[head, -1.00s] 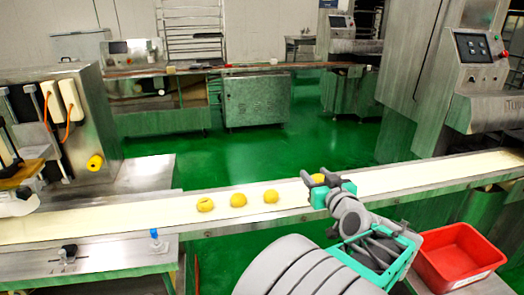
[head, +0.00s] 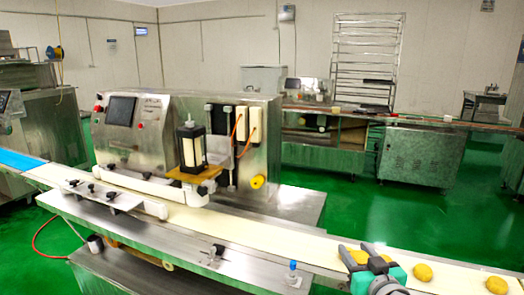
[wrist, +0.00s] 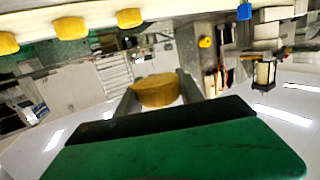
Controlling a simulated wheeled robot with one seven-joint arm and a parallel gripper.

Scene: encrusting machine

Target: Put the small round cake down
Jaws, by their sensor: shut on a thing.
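The small round cake (wrist: 155,91) is yellow-brown and sits between the two fingers of my gripper (wrist: 158,84) in the wrist view. My gripper is shut on it. In the head view my gripper (head: 357,249) is at the bottom, right of centre, over the pale conveyor belt (head: 235,226), with a bit of the held cake (head: 359,257) showing between the fingers. I cannot tell whether the cake touches the belt.
Two other cakes (head: 423,272) (head: 497,284) rest on the belt to the right of my gripper; the wrist view shows three. The encrusting machine (head: 150,125) stands behind the belt at left. The belt left of my gripper is clear.

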